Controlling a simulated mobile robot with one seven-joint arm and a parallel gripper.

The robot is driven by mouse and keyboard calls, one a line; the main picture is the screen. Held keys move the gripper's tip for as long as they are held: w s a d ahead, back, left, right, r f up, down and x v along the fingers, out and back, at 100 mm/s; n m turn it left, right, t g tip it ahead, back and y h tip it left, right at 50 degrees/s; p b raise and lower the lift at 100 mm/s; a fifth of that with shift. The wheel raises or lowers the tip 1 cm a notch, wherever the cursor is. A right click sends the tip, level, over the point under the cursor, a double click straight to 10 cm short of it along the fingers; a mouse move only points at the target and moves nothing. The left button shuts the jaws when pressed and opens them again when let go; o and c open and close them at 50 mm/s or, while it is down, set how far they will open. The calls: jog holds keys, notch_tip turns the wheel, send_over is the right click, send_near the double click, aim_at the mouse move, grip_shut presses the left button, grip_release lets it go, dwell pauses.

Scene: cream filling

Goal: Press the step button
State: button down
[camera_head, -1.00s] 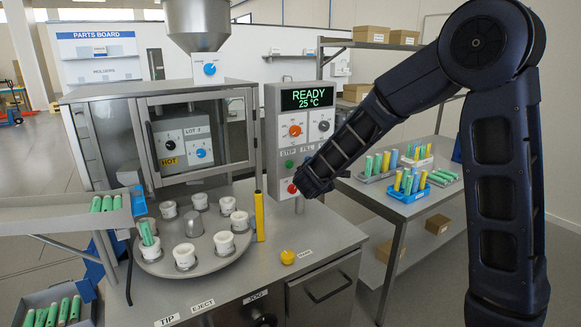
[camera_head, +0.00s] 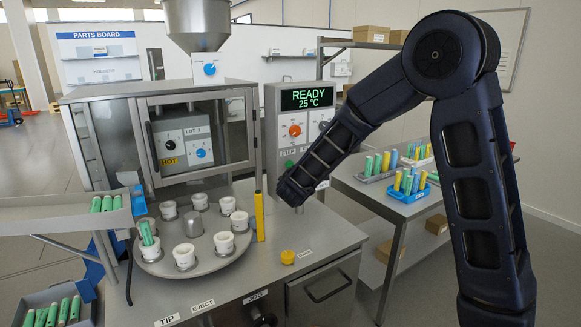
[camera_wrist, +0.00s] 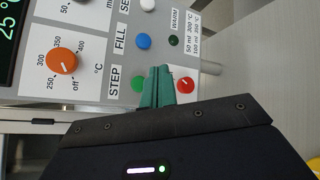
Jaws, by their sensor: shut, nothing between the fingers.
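The green step button (camera_head: 289,163) is on the grey control panel (camera_head: 271,125), under the STEP label. In the wrist view the panel appears turned sideways, and the green button (camera_wrist: 139,84) lies beside the STEP label (camera_wrist: 113,79). My gripper (camera_wrist: 160,72) shows there as two teal fingers, shut and empty, between the green button and a red button (camera_wrist: 186,86). The fingertips are just right of the green button; I cannot tell whether they touch the panel. In the head view my arm's end hides the fingers and the panel's lower part.
A blue FILL button (camera_wrist: 143,41), a white button (camera_wrist: 147,5) and an orange dial (camera_wrist: 62,62) are close by on the panel. The display (camera_head: 307,98) reads READY 25 °C. A round turntable (camera_head: 150,263) with white cups and a yellow knob (camera_head: 288,257) are on the bench.

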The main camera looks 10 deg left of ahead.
jog(key=w+a, duration=0.5)
dwell(0.4)
jog(key=shift+w+a, duration=0.15)
dwell(1.9)
jog(key=shift+w+a, duration=0.25)
jog(key=shift+w+a, duration=0.35)
dwell(1.1)
jog(key=shift+s+d, duration=0.1)
jog(key=shift+s, duration=0.05)
jog(key=shift+s+d, duration=0.55)
dwell(0.4)
jog(key=shift+s+d, duration=1.8)
